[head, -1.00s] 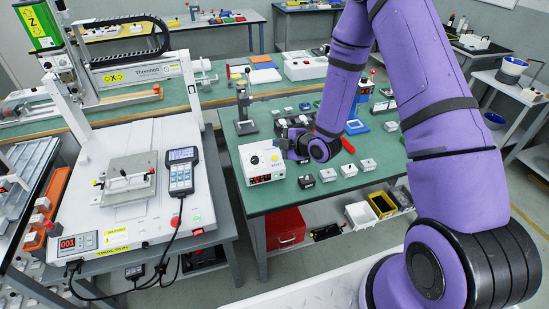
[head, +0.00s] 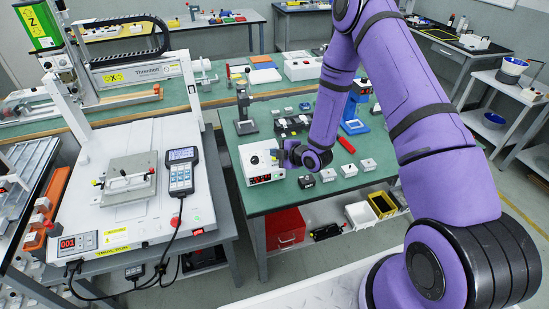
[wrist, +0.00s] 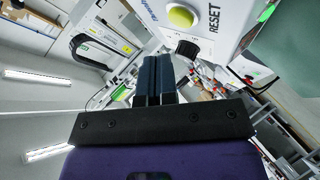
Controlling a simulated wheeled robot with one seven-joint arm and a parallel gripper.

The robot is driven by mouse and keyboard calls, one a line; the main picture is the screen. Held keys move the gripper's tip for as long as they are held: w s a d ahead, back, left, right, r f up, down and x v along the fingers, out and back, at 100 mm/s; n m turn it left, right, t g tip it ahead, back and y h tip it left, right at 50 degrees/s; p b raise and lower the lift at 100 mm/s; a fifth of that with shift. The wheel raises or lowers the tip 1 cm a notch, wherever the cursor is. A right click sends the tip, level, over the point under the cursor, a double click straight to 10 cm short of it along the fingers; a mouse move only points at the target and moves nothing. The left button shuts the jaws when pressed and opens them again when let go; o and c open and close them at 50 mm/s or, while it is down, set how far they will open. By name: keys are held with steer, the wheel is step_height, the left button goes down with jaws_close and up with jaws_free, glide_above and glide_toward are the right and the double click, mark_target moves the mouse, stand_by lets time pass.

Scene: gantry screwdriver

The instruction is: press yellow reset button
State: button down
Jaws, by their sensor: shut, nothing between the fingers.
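The yellow reset button (wrist: 181,17) sits on the face of a white box (wrist: 235,28) in the wrist view, beside the word RESET. A black knob (wrist: 187,48) is next to it. In the head view the white box (head: 262,165), with a red display, stands on the green bench; my gripper covers part of it, and I cannot make out the button clearly. My gripper (head: 281,157) is at the right side of the box. In the wrist view its dark fingers (wrist: 155,62) are together and empty, below and left of the button, apart from it in the picture.
A small stand (head: 244,118) is behind the box. Small white and black blocks (head: 348,171) lie right of my gripper. A large white gantry machine (head: 130,215) with a handheld controller (head: 181,172) stands left. A red toolbox (head: 286,228) is below the bench.

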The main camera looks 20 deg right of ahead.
steer(key=shift+w+f, duration=0.25)
steer(key=shift+f, duration=0.35)
steer(key=shift+f, duration=0.1)
stand_by(1.6)
steer(key=shift+w+f, duration=0.15)
steer(key=shift+f, duration=0.1)
steer(key=shift+w+f, duration=0.15)
steer(key=shift+f, duration=0.2)
stand_by(0.8)
steer(key=shift+r, duration=0.15)
steer(key=shift+s+r, duration=0.35)
steer(key=shift+r, duration=0.25)
steer(key=shift+r, duration=0.1)
steer(key=shift+s+r, duration=0.35)
steer(key=shift+r, duration=0.35)
steer(key=shift+s+r, duration=0.3)
steer(key=shift+r, duration=0.45)
steer(key=shift+s+r, duration=0.35)
steer(key=shift+r, duration=0.35)
